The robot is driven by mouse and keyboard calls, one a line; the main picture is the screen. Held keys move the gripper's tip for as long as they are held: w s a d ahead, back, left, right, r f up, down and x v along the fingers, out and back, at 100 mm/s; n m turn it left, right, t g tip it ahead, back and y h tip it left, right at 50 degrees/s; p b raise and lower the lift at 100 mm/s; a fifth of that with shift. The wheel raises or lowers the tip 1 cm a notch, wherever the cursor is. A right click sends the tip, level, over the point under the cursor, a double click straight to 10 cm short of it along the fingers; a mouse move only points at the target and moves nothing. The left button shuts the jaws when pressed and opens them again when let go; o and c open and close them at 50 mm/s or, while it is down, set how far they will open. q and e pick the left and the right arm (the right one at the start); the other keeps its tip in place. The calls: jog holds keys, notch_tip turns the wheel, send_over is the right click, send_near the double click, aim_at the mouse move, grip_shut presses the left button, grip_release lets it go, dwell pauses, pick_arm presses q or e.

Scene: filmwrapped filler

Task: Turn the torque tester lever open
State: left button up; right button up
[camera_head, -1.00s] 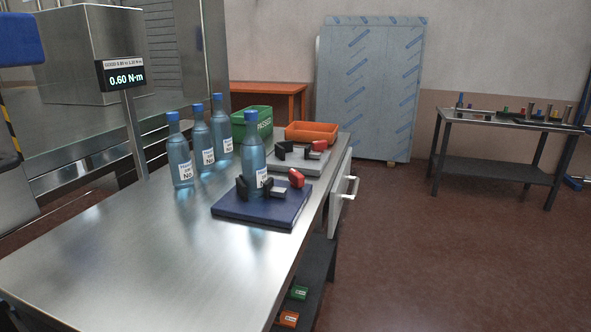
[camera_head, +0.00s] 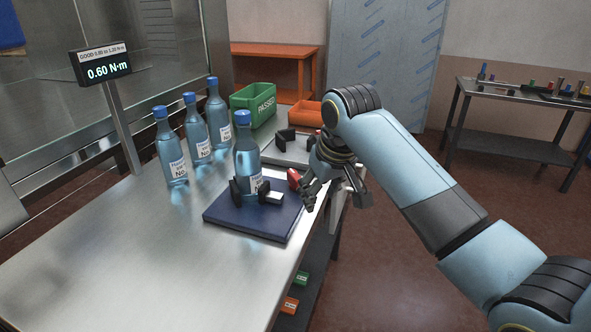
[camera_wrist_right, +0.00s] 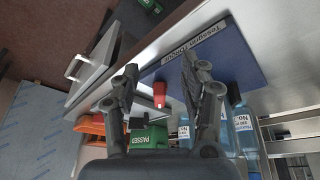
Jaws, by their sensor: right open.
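The torque tester is a dark blue base (camera_head: 245,217) on the steel bench, with black clamp jaws around a blue-capped bottle (camera_head: 246,160). Its red lever (camera_head: 293,178) is at the base's right side. In the right wrist view the lever (camera_wrist_right: 159,93) shows between the two fingers, with the lettered blue base (camera_wrist_right: 235,65) beyond. My right gripper (camera_head: 312,197) is open beside the lever, on its right. I cannot tell whether a finger touches it. My left gripper is in no view.
A second, grey tester (camera_head: 285,150) stands behind, near a green PASSED bin (camera_head: 253,103) and an orange tray (camera_head: 304,113). Three bottles (camera_head: 197,132) stand at the left. A display (camera_head: 104,68) reads 0.60 N·m. The front of the bench is clear.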

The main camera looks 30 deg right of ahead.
send_near(295, 175)
jog(key=b+x, duration=0.1)
jog(key=x, duration=0.9)
jog(key=shift+w+d+f, duration=0.1)
jog(key=shift+w+f, duration=0.05)
grip_shut()
